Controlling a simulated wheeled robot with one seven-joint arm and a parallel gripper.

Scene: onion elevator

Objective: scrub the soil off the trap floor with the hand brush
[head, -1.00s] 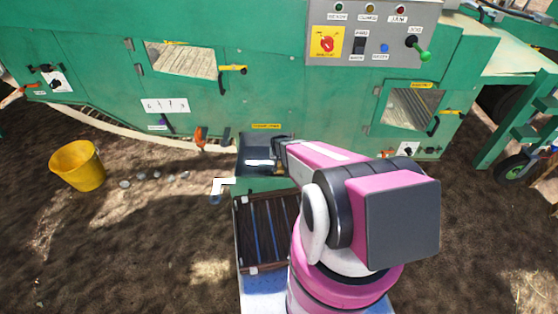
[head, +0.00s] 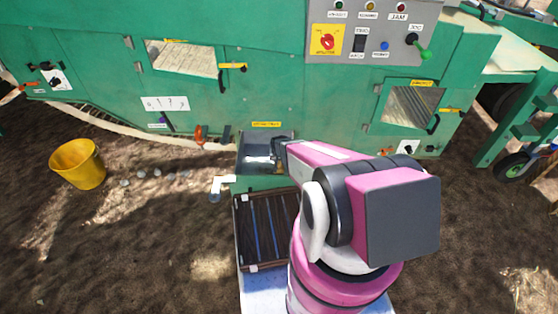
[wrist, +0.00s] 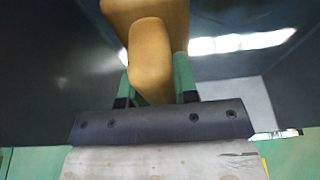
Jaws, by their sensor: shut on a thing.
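The trap is an open dark-grey metal box (head: 255,152) low on the front of the green machine, under a yellow label. My gripper reaches into its right side; my arm hides part of the trap in the head view. In the wrist view my gripper (wrist: 154,85) is shut on the tan hand brush (wrist: 150,55), whose rounded body sits between the green fingers. The bristles are hidden, so contact with the floor cannot be told. Dark trap surfaces with bright reflections surround the brush. I cannot make out soil on the visible floor.
A dark slatted crate (head: 262,232) stands in front of the trap, beside my arm. A yellow bucket (head: 78,164) stands on the ground at left, with several pale lumps near it. A control panel (head: 370,30) is above right. Open ground lies left of the crate.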

